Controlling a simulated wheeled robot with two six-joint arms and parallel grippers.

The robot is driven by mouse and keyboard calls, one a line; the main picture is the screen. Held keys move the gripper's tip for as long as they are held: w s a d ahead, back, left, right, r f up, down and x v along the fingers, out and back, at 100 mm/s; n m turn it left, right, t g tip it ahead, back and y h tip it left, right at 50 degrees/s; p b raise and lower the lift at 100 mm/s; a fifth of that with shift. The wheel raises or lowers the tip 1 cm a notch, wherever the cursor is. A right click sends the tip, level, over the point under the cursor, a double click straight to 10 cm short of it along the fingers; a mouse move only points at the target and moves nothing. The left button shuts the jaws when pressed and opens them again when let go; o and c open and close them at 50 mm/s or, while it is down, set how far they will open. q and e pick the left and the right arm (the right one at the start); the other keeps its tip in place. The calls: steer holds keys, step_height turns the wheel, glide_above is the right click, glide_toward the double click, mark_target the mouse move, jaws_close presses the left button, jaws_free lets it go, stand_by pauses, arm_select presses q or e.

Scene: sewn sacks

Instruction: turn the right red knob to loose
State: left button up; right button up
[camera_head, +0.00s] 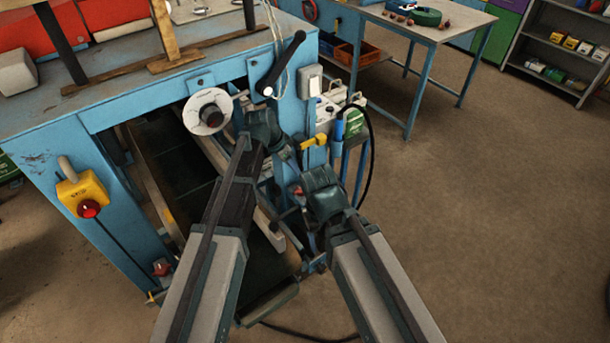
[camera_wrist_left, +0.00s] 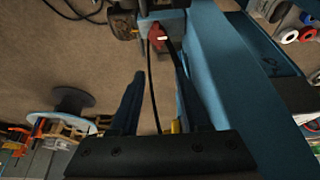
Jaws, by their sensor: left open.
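A red knob (camera_head: 297,190) sits on the right side of the blue machine frame, partly covered by my arms. Another red knob (camera_head: 162,268) is low on the left leg. In the left wrist view a red knob (camera_wrist_left: 157,38) shows on a blue bracket, past the fingertips of my left gripper (camera_wrist_left: 158,76). That gripper is open and empty, its two dark fingers on either side of the line to the knob, with a gap before it. In the head view the left fingers are mostly hidden by the wrist. My right arm ends near the right knob; its fingers are hidden.
A white dial (camera_head: 208,113) and a black lever (camera_head: 284,64) are on the machine's front edge. A yellow box with a red button (camera_head: 84,198) is at left. A blue upright (camera_wrist_left: 240,90) stands close beside the left gripper. Open floor (camera_head: 480,200) lies at right.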

mark_target(300, 192)
arm_select(q)
steer(key=shift+s, duration=0.1)
steer(key=b+x, duration=1.2)
steer(key=x, duration=0.2)
steer(key=shift+s+a+b, duration=0.1)
steer(key=shift+b, duration=0.3)
steer(key=shift+c, duration=0.3)
jaws_close()
